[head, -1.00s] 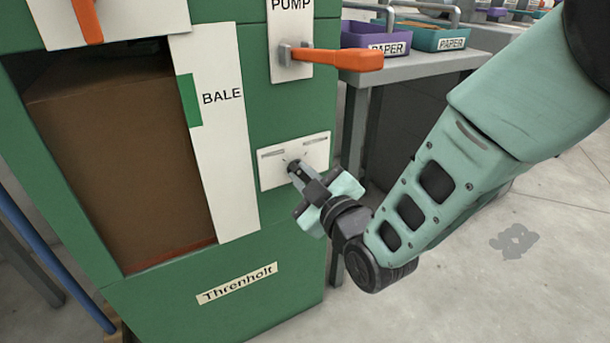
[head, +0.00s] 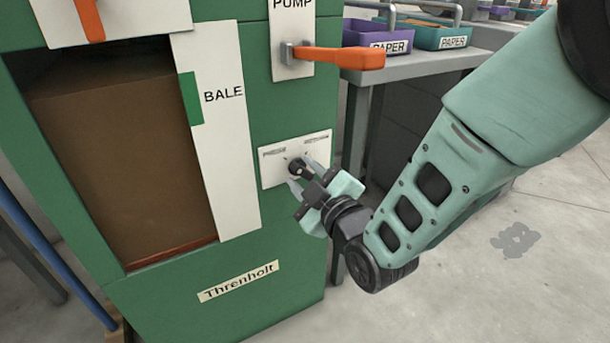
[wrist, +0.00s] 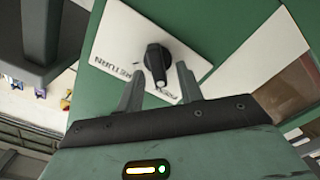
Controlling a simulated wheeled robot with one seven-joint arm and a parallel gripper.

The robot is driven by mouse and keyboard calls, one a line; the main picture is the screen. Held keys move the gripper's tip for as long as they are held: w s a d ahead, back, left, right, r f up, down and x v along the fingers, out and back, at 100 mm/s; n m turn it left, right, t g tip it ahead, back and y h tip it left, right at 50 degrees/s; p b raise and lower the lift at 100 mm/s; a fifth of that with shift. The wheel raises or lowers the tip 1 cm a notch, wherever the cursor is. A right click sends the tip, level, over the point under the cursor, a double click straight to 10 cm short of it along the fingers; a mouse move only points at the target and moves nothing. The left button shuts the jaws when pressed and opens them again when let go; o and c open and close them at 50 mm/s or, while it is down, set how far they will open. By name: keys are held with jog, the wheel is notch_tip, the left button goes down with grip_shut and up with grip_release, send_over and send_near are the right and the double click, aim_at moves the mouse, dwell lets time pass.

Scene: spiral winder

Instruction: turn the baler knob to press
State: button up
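The baler knob (head: 297,167) is a small black knob on a white plate (head: 322,168) on the green baler front. The plate has a PRESS label at upper left and a RETURN label at upper right in the head view. In the wrist view the knob (wrist: 156,62) has a white mark at its lower end, on the side of the partly hidden PRESS label. My gripper (head: 305,176) is open in front of the plate. In the wrist view its fingers (wrist: 159,88) are spread either side of the knob's lower end, with gaps and no visible grip.
An orange pump handle (head: 340,57) sticks out above the plate. A brown bale (head: 120,160) fills the opening at left beside the white BALE strip (head: 220,130). A grey table (head: 420,62) with paper trays stands behind at right. The floor at right is clear.

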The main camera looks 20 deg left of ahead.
jog(key=p+v, duration=0.7)
jog(key=v, duration=1)
jog(key=shift+d, duration=0.25)
jog(key=shift+s, duration=0.1)
